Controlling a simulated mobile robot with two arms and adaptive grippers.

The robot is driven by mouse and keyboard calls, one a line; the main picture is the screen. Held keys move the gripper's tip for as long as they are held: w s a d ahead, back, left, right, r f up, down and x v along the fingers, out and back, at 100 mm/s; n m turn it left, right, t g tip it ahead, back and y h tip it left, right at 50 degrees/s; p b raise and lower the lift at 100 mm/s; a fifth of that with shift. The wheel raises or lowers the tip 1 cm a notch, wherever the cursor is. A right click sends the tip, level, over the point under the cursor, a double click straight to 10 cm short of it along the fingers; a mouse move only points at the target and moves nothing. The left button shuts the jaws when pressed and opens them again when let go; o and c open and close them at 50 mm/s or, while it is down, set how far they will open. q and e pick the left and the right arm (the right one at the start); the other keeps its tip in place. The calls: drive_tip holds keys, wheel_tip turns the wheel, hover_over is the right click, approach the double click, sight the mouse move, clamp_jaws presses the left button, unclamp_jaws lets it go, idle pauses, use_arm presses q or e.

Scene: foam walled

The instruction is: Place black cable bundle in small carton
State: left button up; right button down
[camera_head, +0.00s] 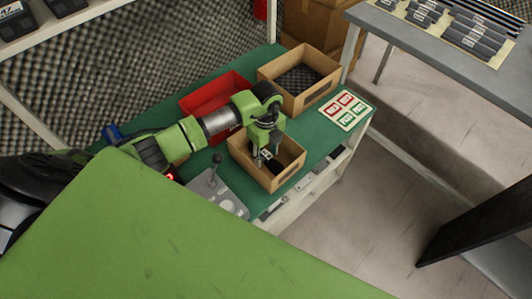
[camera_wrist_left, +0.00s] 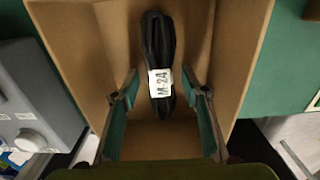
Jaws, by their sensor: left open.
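The black cable bundle (camera_wrist_left: 158,45) has a white label reading M-24. It lies inside the small open carton (camera_wrist_left: 112,60), lengthwise in the left wrist view. In the head view the carton (camera_head: 268,180) stands on the green bench top, and part of the dark bundle (camera_head: 275,167) shows inside. My left gripper (camera_head: 264,158) points down into the carton. In the left wrist view its fingers (camera_wrist_left: 162,98) are spread on either side of the bundle's labelled end, with gaps on both sides. The arm and gripper hide part of the carton in the head view. My right gripper is not in view.
A larger carton (camera_head: 327,81) with a dark patterned inside stands behind, beside a red bin (camera_head: 200,96). A card with red and green labels (camera_head: 345,110) lies at right. A grey device with a lever (camera_head: 220,190) sits close to the small carton's left.

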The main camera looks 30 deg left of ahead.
sight(266, 155)
use_arm(q)
wheel_tip(266, 155, up, 12)
idle(0.4)
drive_tip(key=shift+d, duration=0.1)
